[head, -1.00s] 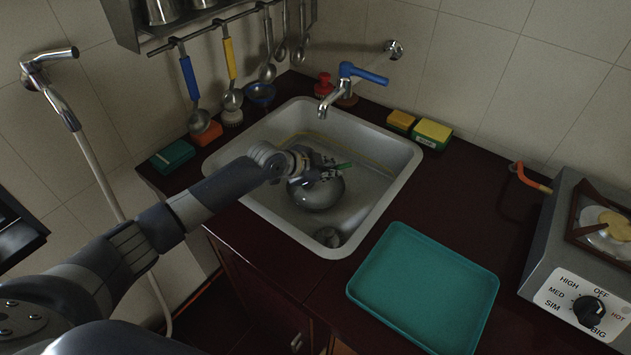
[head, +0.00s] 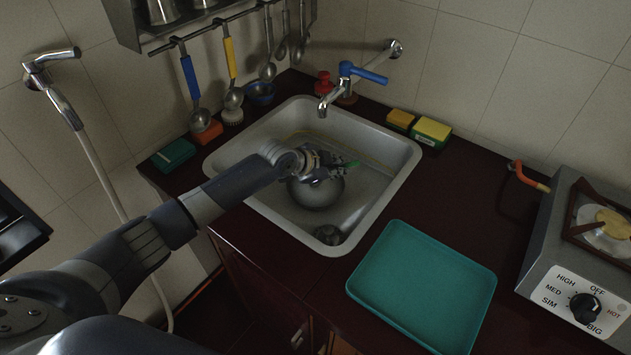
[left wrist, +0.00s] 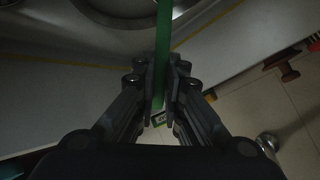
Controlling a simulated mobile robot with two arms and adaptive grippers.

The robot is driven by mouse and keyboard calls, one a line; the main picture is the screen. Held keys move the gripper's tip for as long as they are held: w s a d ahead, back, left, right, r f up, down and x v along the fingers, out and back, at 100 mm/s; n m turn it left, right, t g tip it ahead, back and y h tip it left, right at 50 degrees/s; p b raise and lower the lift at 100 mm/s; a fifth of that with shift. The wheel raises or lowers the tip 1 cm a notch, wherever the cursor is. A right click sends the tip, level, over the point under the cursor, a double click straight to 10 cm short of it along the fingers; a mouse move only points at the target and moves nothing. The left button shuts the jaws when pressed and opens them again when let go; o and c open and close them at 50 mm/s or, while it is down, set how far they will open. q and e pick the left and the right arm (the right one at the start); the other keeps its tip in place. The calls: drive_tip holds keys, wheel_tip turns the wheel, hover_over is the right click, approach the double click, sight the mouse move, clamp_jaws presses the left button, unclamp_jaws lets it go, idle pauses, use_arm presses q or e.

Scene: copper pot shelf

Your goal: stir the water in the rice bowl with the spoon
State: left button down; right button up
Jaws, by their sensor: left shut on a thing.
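A round metal bowl (head: 316,193), which I take for the rice bowl, stands in the sink (head: 375,190). Part of its top is hidden behind my left gripper (head: 335,170). That gripper is over the bowl and shut on the green handle of the spoon (head: 351,164). In the left wrist view the handle (left wrist: 163,40) runs between the fingers of my left gripper (left wrist: 163,80), and a round rim (left wrist: 125,22) shows at the top. The spoon's head and the water cannot be made out. My right gripper is not in view.
A blue-handled tap (head: 345,85) stands behind the sink. Sponges (head: 432,131) lie at its back right. A teal tray (head: 425,285) lies at the front right, with a stove (head: 580,260) beyond. Ladles (head: 192,85) hang from a rail at the back left.

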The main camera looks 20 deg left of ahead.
use_arm(q)
drive_tip(key=shift+f, duration=0.1)
idle(0.3)
wheel_tip(320, 180, up, 6)
drive_tip(key=p, duration=0.5)
idle(0.7)
wheel_tip(320, 180, up, 4)
drive_tip(key=p, duration=0.3)
idle(0.5)
